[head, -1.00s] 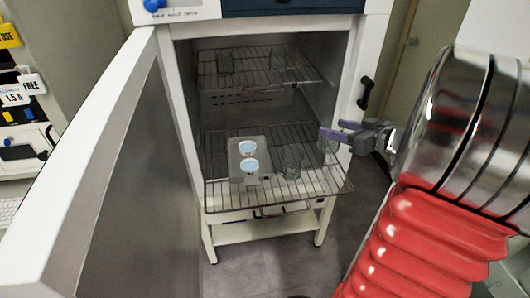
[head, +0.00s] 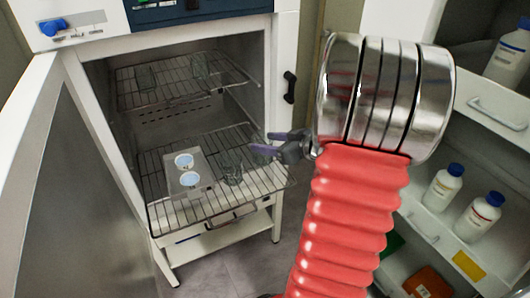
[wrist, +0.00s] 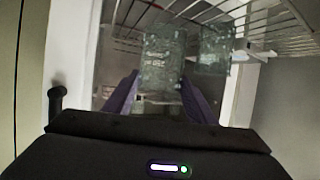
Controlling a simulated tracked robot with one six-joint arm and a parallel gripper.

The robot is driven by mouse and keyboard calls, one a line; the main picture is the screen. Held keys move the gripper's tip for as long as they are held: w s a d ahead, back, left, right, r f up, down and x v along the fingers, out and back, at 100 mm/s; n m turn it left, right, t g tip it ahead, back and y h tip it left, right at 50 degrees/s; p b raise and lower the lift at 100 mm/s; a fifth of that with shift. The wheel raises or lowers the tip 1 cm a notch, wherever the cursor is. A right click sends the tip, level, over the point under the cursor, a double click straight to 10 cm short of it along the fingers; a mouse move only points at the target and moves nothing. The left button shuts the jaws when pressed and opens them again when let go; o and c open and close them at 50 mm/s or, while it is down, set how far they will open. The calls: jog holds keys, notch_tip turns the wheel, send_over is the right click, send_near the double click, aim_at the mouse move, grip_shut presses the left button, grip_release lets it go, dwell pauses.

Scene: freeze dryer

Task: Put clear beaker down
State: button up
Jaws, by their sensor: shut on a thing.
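My gripper (head: 270,142) is at the right side of the lower wire rack (head: 160,214), with its purple fingers shut on a clear beaker (head: 262,156). In the wrist view the held beaker (wrist: 163,60) shows between the fingers, and a second clear beaker (wrist: 212,48) stands close to its right. In the head view this second beaker (head: 231,168) is on the lower rack, left of the held one. The held beaker is faint against the rack, so I cannot tell whether its base touches the wires.
A metal tray (head: 196,164) with two pale-blue-filled dishes lies on the lower rack, left of the beakers. The dryer door (head: 70,190) is open at left. White bottles (head: 443,187) stand on shelves at right.

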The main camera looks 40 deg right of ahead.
jog(key=shift+f, duration=0.15)
jog(key=shift+f, duration=1.75)
jog(key=shift+f, duration=0.1)
jog(key=o, duration=1.4)
